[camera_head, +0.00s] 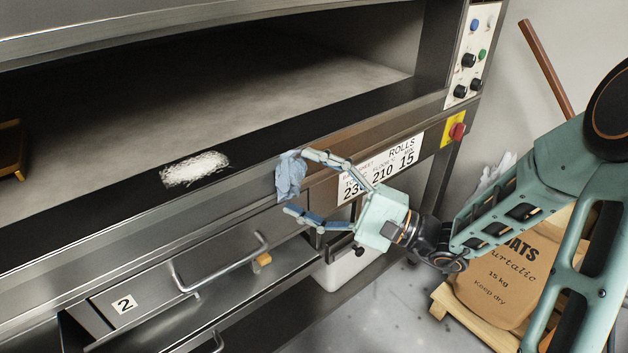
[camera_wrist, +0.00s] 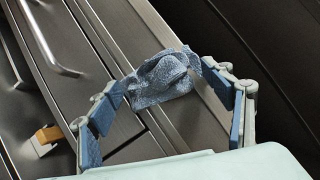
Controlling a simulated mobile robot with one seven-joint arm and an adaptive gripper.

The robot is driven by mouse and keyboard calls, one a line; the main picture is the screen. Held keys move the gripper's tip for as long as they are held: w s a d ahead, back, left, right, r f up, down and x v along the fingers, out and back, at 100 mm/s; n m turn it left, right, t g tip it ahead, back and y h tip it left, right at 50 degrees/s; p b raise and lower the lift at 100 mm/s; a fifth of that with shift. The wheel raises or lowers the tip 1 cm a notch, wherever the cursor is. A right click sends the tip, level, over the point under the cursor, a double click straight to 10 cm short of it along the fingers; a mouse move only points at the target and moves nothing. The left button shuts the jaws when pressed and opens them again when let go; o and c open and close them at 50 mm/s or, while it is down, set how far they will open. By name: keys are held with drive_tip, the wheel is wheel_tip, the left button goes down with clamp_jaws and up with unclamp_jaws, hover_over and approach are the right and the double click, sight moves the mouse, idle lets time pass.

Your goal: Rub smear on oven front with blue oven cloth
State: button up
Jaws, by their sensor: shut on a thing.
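The smear (camera_head: 195,168) is a whitish, rough patch on the dark ledge at the front of the open oven (camera_head: 110,195), left of my gripper in the head view. It does not show in the wrist view. My gripper (camera_head: 296,181) is shut on the crumpled blue oven cloth (camera_head: 289,176), holding it between its fingertips. In the wrist view the cloth (camera_wrist: 162,80) is bunched between the two blue-padded fingers. The cloth is close to the steel oven front, right of the smear; I cannot tell whether it touches the steel.
A drawer handle (camera_head: 225,268) sticks out below. The rolls sign (camera_head: 405,160) is on the oven front behind my gripper. Control knobs (camera_head: 468,60) and a red button (camera_head: 457,131) are at right. An oats sack (camera_head: 500,285) stands on a pallet at lower right.

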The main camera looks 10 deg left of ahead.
drive_tip(key=shift+s+a, duration=0.1)
drive_tip(key=shift+a, duration=0.05)
drive_tip(key=shift+s+d+f, duration=0.1)
drive_tip(key=shift+s+d, duration=0.95)
drive_tip(key=shift+d, duration=0.25)
drive_tip(key=shift+s+d, duration=0.8)
drive_tip(key=shift+d, duration=0.2)
drive_tip(key=shift+s+d+p, duration=0.3)
drive_tip(key=shift+s+d, duration=0.65)
drive_tip(key=shift+d, duration=0.2)
